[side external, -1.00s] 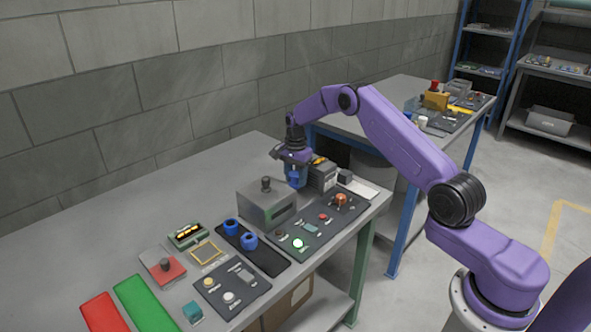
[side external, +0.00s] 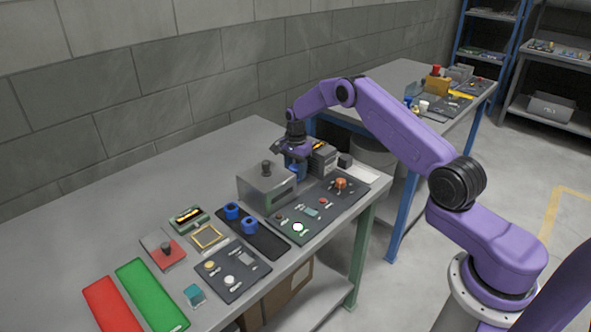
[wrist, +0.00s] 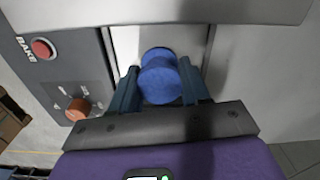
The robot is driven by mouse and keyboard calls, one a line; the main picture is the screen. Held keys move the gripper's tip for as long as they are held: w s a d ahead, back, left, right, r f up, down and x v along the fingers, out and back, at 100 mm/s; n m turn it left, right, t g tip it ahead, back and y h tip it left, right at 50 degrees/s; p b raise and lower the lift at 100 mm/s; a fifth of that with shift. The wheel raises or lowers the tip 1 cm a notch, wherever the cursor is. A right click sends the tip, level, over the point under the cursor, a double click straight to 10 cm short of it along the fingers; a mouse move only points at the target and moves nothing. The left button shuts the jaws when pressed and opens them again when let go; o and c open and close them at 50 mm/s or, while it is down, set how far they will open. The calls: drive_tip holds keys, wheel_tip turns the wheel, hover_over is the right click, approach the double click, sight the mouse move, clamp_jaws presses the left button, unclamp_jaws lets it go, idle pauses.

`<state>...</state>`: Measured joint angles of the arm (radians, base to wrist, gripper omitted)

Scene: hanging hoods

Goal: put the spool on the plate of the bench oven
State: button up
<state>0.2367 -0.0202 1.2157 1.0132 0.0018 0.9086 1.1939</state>
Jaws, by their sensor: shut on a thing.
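A blue spool (wrist: 160,80) is between the two fingers of my gripper (wrist: 158,92) in the wrist view, and the fingers are shut on it. A pale surface shows around the spool, framed by grey metal; I cannot tell whether the spool touches it. The grey box with a black knob on top, apparently the bench oven's hood (side external: 262,188), stands on the bench. In the side view my gripper (side external: 296,168) is low behind and right of this box, its tips partly hidden. The dark control panel (wrist: 60,68) carries a red BAKE button and an orange knob.
A dark grey block (side external: 323,160) stands close to the right of my gripper. A grey metal edge (wrist: 170,10) crosses the top of the wrist view. The bench's back left is clear.

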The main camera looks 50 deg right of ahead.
drive_tip(key=shift+f, duration=0.55)
drive_tip(key=o, duration=1.2)
